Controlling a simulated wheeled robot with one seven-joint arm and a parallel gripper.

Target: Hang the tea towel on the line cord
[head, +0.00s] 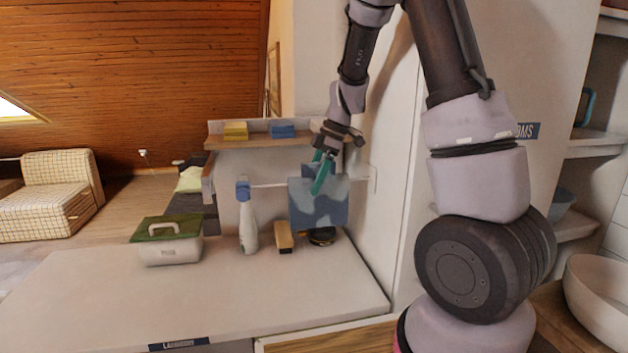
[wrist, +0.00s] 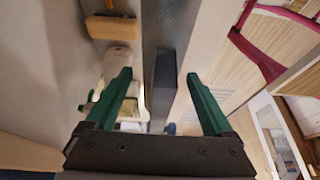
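The tea towel (head: 327,212) is blue with lighter patches. In the head view it hangs below my gripper at the line cord (head: 268,185), a thin pale line running to the right wall. A darker blue part shows above the cord level. Whether the towel is folded over the cord is hidden by my fingers. My gripper (head: 321,178) points down at the towel's upper part. In the wrist view my gripper (wrist: 160,82) has its green fingers wide apart, with a dark blue-grey strip, apparently the towel seen edge-on (wrist: 163,85), between them and gaps on both sides.
A spray bottle (head: 248,222), a wooden brush-like block (head: 284,238) and a dark round item (head: 321,237) stand under the cord. A green-lidded box (head: 168,241) stands left. A shelf (head: 260,141) holds sponges above. The front counter (head: 250,300) is clear.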

